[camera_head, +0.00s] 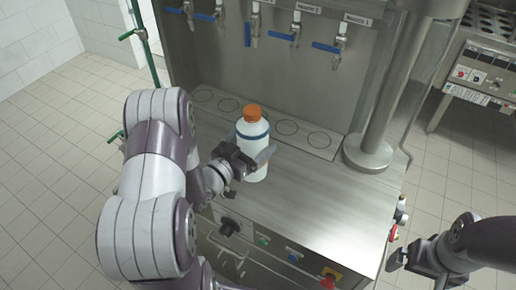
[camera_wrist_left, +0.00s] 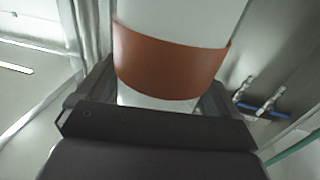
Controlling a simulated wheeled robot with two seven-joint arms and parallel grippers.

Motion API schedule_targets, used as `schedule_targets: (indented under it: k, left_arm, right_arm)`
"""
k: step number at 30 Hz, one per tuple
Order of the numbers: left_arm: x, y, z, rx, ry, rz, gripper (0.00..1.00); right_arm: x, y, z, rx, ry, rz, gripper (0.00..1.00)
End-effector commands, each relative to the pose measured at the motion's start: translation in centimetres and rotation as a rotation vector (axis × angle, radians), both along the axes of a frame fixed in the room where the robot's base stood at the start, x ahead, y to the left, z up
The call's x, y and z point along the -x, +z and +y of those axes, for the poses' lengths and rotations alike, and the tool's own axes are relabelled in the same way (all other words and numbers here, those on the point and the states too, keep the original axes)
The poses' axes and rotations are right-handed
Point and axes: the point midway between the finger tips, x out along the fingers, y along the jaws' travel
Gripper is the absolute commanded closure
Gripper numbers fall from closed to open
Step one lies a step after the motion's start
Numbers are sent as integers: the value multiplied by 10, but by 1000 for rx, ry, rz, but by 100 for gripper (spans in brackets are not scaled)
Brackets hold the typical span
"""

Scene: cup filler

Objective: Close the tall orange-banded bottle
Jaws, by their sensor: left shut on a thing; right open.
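A white bottle (camera_head: 252,150) with an orange cap-like top (camera_head: 251,112) and a bluish band stands upright at the left of the steel counter. My left gripper (camera_head: 243,168) is shut on its body from the left and front. In the left wrist view the white bottle (camera_wrist_left: 180,22) fills the space between the dark fingers, with a wide orange band (camera_wrist_left: 168,65) around it. The bottle's top lies outside that view. Whether its base touches the counter is hard to tell. My right gripper (camera_head: 398,258) is open and empty at the lower right, off the counter's edge.
The steel counter (camera_head: 315,195) is clear to the right of the bottle. A thick metal column (camera_head: 368,150) stands at its right edge. Several taps with blue handles (camera_head: 328,48) hang behind. Knobs and buttons (camera_head: 292,257) line the front.

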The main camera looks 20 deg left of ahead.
Motion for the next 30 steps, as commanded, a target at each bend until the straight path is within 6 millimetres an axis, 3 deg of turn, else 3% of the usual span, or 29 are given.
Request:
schedule_targets:
  k: [3, 10, 23, 30]
  left_arm:
    - [-15, -10, 19, -2, 2, -6, 91]
    - [-34, -29, 42, -2, 0, -7, 91]
    - [-37, -35, 46, -2, -1, -7, 91]
    - [-37, -65, 45, -1, -1, -5, 91]
  right_arm:
    - [0, 6, 0, 0, 0, 0, 0]
    - [0, 10, 0, 0, 0, 0, 0]
    - [0, 11, 0, 0, 0, 0, 0]
    - [0, 20, 0, 0, 0, 0, 0]
